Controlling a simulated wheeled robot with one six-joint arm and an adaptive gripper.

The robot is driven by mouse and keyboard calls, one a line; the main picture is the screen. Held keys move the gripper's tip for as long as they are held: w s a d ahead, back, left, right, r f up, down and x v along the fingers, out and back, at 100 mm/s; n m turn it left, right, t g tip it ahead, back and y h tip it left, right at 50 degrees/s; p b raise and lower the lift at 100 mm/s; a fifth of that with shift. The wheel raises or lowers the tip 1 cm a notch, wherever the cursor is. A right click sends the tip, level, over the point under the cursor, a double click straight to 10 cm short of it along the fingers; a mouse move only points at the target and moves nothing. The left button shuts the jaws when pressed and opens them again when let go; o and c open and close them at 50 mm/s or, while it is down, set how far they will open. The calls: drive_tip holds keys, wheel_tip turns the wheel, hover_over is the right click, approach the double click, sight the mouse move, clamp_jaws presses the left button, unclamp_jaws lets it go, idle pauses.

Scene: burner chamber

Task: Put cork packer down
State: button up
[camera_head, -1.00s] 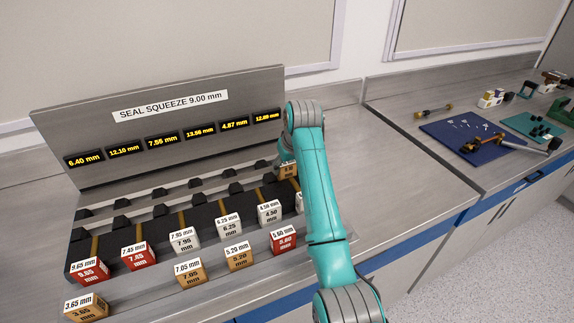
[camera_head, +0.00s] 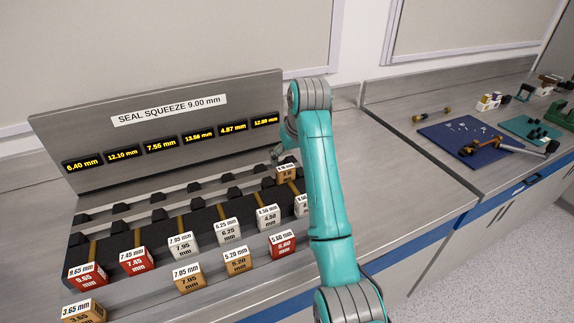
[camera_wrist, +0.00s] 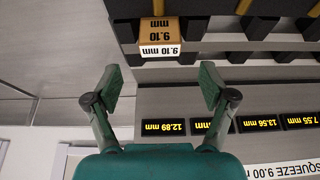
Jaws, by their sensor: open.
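The cork packer is a tan block labelled 9.10 mm (camera_head: 286,173) at the right end of the rack, partly beside my arm in the head view. In the wrist view the block (camera_wrist: 159,38) sits upside down in the picture, at the end of a dark slot between black pieces. My gripper (camera_wrist: 160,85) is open and empty, its two green fingers spread wide. The block lies beyond the fingertips and clear of them. In the head view my gripper (camera_head: 278,152) is small and mostly hidden behind my arm.
A back panel (camera_head: 163,108) reads SEAL SQUEEZE 9.00 mm above several yellow readouts. Bare bench (camera_head: 390,180) lies right of my arm. A blue mat (camera_head: 470,133) with tools lies farther right.

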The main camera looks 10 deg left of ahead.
drive_tip(key=shift+v, duration=2.25)
